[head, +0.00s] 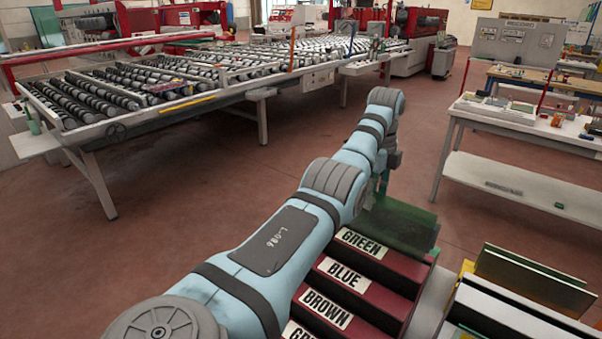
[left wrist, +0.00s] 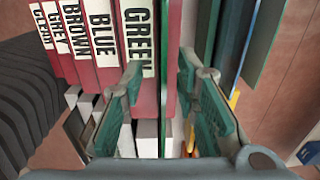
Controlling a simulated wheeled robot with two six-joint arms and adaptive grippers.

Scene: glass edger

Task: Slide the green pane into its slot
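A dark green pane (head: 402,226) stands tilted at the far end of the slotted rack, just beyond the GREEN label (head: 361,243). I cannot tell how deep it sits in a slot. My left gripper (head: 378,190) is at the pane's upper left edge, partly hidden by my arm. In the left wrist view my left gripper (left wrist: 160,80) has its two green fingers apart, with the GREEN label's side of the rack and a thin dark edge between them. A green sheet (left wrist: 205,30) shows just right of the fingers. My right gripper is not in view.
The red rack's BLUE (head: 347,277) and BROWN (head: 326,310) labels lie nearer me. More panes (head: 535,275) stand to the right. A roller table (head: 180,85) is at the back left and a white workbench (head: 520,125) at the back right. Open floor lies between.

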